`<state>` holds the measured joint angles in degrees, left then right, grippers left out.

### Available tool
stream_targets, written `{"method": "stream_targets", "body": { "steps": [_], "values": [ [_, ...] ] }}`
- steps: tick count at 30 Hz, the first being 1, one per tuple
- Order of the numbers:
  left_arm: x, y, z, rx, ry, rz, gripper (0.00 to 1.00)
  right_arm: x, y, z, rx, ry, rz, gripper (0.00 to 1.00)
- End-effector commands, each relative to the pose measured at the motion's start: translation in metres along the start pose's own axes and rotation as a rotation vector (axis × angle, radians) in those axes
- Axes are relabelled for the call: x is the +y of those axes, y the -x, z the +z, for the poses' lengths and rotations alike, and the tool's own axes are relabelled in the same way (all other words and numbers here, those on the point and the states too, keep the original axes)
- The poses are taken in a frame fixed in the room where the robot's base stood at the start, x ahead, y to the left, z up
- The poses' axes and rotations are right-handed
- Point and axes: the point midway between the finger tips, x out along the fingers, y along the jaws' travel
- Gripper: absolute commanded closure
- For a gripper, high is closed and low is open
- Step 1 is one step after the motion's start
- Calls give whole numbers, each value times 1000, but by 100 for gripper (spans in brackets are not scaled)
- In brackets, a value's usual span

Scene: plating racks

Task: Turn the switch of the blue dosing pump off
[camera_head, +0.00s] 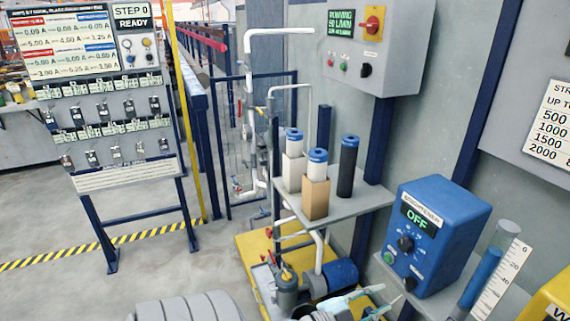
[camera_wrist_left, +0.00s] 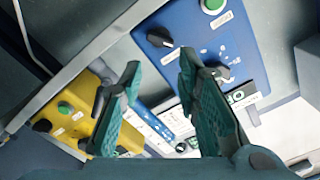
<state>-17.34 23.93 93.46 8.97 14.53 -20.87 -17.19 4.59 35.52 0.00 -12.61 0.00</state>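The blue dosing pump (camera_head: 458,232) is a box on a grey shelf at the right of the head view, labelled brightener, with its display (camera_head: 416,218) reading OFF. Its front has a black rotary switch (camera_head: 406,243), a green button (camera_head: 389,257) and a lower black knob (camera_head: 410,283). My left gripper (camera_head: 375,303) is at the bottom of the head view, left of and below the pump. In the left wrist view my left gripper (camera_wrist_left: 160,68) is open and empty, with the blue pump face (camera_wrist_left: 235,42) and a black knob (camera_wrist_left: 160,38) beyond the fingertips. My right gripper is not in view.
A yellow box (camera_wrist_left: 85,105) with a green button stands beside the blue one in the wrist view. A scaled tube (camera_head: 482,280) is right of the pump. A shelf with blue-capped cylinders (camera_head: 347,165) and a wall control box (camera_head: 385,45) are behind.

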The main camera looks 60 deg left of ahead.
Motion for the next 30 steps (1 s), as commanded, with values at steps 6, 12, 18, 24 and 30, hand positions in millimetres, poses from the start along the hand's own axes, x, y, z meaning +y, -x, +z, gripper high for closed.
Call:
{"method": "stream_targets", "body": {
  "steps": [6, 12, 18, 24, 30],
  "values": [
    [4, 55, 11, -32, 11, 10, 70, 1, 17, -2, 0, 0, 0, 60],
    [26, 70, 68, -211, 91, 74, 70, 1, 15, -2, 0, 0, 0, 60],
    [47, 93, 119, -381, 146, 111, 70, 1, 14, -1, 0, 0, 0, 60],
    [68, 124, 165, -544, 190, 139, 70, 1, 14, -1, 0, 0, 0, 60],
    [94, 160, 206, -706, 235, 161, 70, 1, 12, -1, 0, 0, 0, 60]
  ]
}}
